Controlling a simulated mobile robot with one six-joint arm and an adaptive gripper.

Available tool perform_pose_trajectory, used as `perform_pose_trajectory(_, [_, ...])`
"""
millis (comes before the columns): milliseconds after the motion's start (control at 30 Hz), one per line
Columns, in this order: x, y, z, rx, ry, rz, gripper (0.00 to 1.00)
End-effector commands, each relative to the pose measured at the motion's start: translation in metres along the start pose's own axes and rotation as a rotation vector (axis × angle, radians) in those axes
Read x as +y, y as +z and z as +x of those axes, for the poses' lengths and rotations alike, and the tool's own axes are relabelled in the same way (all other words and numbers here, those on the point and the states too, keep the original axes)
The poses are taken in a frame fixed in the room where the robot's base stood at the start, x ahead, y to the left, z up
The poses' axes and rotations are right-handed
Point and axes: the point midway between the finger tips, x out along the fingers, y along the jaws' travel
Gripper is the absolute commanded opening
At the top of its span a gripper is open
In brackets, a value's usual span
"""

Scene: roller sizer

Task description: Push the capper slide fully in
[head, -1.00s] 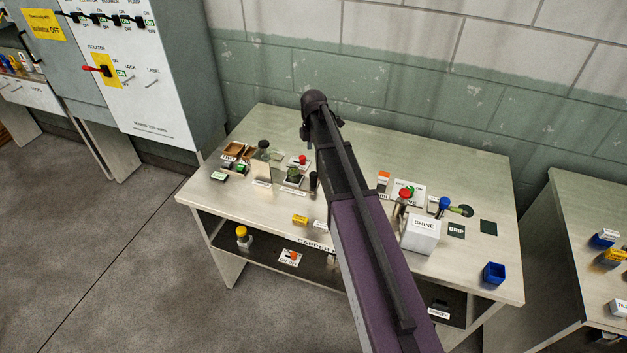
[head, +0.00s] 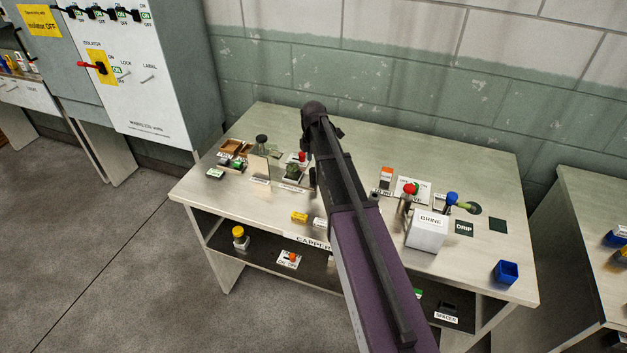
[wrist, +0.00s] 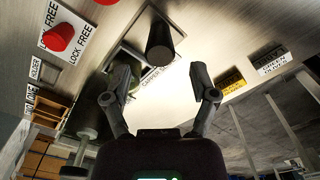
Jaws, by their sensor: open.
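The capper slide's black upright handle (wrist: 160,42) stands in a slot plate in the wrist view, with a partly hidden "CAPPER S…" label (wrist: 154,76) beside it. My gripper (wrist: 160,78) is open and empty. Its two fingers are spread on either side of the handle's line, with the handle ahead of the tips and apart from them. A red lock knob (wrist: 57,38) sits on a white "LOCK FREE" plate at upper left; it also shows in the head view (head: 302,156). In the head view my arm hides the gripper and most of the handle.
The bench (head: 370,240) also carries a white brine box (head: 427,232), a blue cup (head: 506,272), a red knob (head: 410,188) and a clear upright panel (head: 259,166). Wooden trays (head: 234,148) stand at the left.

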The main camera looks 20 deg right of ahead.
Motion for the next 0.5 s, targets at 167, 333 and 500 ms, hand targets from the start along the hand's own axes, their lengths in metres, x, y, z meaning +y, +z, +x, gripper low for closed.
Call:
perform_pose_trajectory(167, [0.000, 0.000, 0.018, 0.000, 0.000, 0.000, 0.75])
perform_pose_trajectory(333, [0.000, 0.000, 0.031, 0.000, 0.000, 0.000, 0.75])
perform_pose_trajectory(500, [0.000, 0.000, 0.043, 0.000, 0.000, 0.000, 0.75])
